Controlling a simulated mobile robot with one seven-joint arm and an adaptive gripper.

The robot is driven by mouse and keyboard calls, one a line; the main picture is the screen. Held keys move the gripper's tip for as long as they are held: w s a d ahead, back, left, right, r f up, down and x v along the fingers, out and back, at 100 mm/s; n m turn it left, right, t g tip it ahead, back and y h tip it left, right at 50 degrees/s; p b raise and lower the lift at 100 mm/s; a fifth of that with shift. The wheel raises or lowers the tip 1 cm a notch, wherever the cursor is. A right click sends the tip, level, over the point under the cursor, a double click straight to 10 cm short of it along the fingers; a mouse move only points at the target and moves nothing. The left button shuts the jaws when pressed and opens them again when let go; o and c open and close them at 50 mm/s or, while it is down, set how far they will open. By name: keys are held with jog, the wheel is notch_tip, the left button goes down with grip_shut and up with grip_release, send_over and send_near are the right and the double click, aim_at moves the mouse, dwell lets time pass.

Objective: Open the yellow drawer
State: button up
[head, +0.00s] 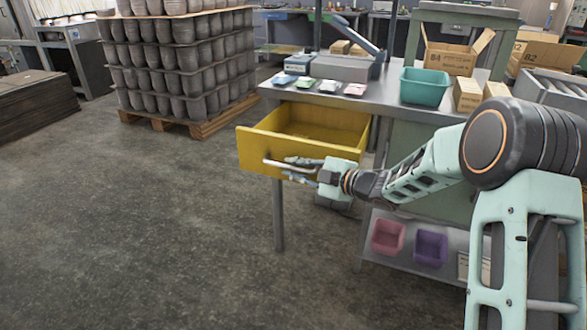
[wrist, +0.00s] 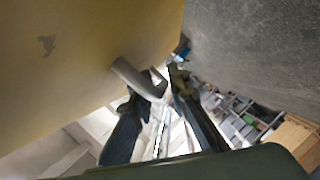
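The yellow drawer (head: 254,145) is pulled well out from under the grey workbench top in the head view. Its inside shows and looks empty. A grey bar handle (head: 277,163) runs across its front. My gripper (head: 303,168) is at the right part of this handle, with one finger above the bar and one below. In the wrist view the yellow front (wrist: 80,60) fills the upper left, and the curved handle end (wrist: 135,80) reaches between the fingers (wrist: 168,85). The fingers are close together around the bar; the exact contact is partly hidden.
The workbench (head: 385,107) carries small coloured packets (head: 307,86), a teal bin (head: 425,87) and cardboard boxes (head: 450,55). A pink bin (head: 388,238) and a purple bin (head: 431,248) stand on the lower shelf. A loaded pallet (head: 205,122) stands behind. The floor at left is clear.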

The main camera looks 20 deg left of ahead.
jog(key=shift+d, duration=0.1)
jog(key=v, duration=1.2)
